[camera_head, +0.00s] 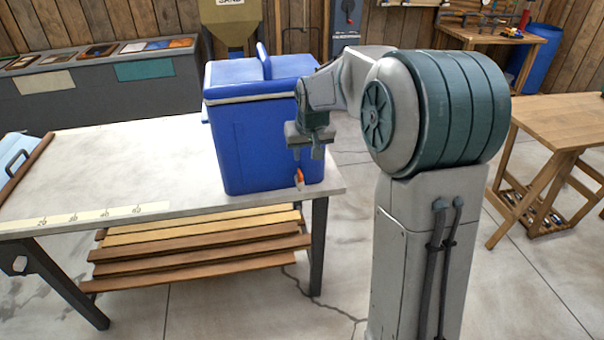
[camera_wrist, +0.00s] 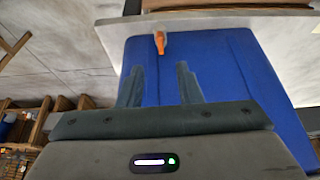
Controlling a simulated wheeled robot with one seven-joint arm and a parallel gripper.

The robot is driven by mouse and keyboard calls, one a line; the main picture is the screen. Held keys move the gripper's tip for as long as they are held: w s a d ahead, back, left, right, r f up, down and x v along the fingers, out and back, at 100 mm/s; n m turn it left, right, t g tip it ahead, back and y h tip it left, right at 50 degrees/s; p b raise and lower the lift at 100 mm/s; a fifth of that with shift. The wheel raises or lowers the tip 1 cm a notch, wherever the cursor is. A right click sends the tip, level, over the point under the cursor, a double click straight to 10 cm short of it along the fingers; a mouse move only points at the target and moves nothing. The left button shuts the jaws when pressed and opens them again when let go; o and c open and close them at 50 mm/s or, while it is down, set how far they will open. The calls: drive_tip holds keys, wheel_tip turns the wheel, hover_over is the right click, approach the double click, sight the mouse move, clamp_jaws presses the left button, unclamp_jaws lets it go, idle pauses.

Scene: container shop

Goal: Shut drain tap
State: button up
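A blue cooler box (camera_head: 250,130) with a pale rim stands upright on the near right end of the worktable. Its small orange drain tap (camera_head: 299,178) sits low on the right side wall, near the table edge. The tap also shows in the wrist view (camera_wrist: 160,42), at the upper middle; I cannot tell whether it is open or shut. My gripper (camera_head: 307,155) hangs beside the cooler's wall, above the tap and apart from it. In the wrist view my two fingers (camera_wrist: 160,84) are spread with nothing between them, and the tap lies beyond their tips.
The pale worktable (camera_head: 110,165) is mostly clear left of the cooler, with a printed scale (camera_head: 95,215) along its front edge. Wooden planks (camera_head: 200,255) lie below. A wooden table (camera_head: 555,115) stands at the right. Concrete floor is open between the tables.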

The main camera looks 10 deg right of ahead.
sight(302, 177)
drive_tip(key=x, duration=1.2)
drive_tip(key=shift+f+p, duration=0.35)
drive_tip(key=shift+p, duration=0.05)
clamp_jaws()
